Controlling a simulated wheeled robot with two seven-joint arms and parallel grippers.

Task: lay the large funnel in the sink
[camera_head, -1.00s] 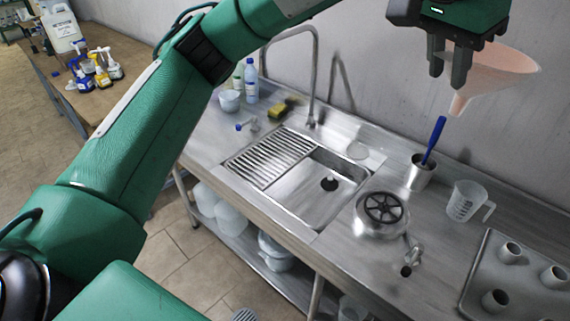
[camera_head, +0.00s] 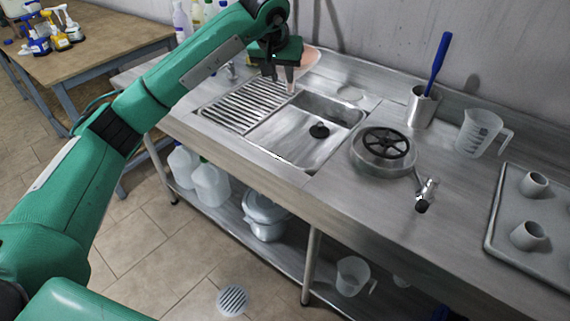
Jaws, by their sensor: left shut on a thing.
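The large funnel (camera_head: 308,57) is pale pink and shows in part behind my left gripper, above the back of the sink unit. My left gripper (camera_head: 279,76) is shut on the funnel. The gripper and forearm hide much of the funnel, so its exact grip and tilt are hard to tell. My right gripper is out of view.
Right of the sink stand a round steel vessel with a black handwheel (camera_head: 384,151), a steel cup with a blue-handled tool (camera_head: 423,106), a clear jug (camera_head: 479,132) and a tray (camera_head: 498,228) with small cups. Bottles (camera_head: 182,22) stand behind my arm.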

